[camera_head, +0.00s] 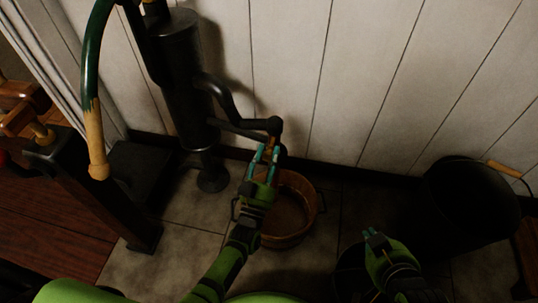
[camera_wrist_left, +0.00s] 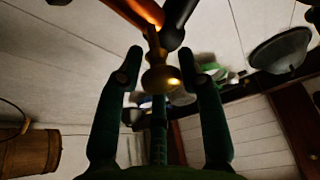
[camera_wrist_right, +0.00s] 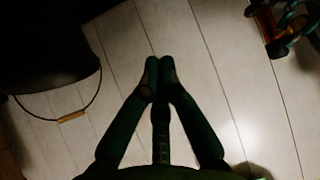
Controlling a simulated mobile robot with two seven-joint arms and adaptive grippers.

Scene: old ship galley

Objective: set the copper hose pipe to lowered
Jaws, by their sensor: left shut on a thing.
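The black hand pump (camera_head: 183,85) stands against the plank wall, its bent spout (camera_head: 222,98) reaching right. At the end of its side arm, my left gripper (camera_head: 264,154) has its teal fingers around the copper hose pipe. In the left wrist view the copper pipe (camera_wrist_left: 145,10) shows as an orange length at the top, by a brass end piece (camera_wrist_left: 158,76) between my left fingers (camera_wrist_left: 162,72). In the head view the fingers hide most of the pipe. My right gripper (camera_head: 374,239) is shut and empty, low at right; its fingertips (camera_wrist_right: 160,75) meet in the right wrist view.
A wooden tub (camera_head: 296,231) stands on the tiles below my left gripper. A black bucket (camera_head: 470,205) with a wooden handle grip is at the right. The pump's curved handle (camera_head: 92,60) ends in a wooden grip (camera_head: 96,140). Bare tiles (camera_head: 160,262) lie front left.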

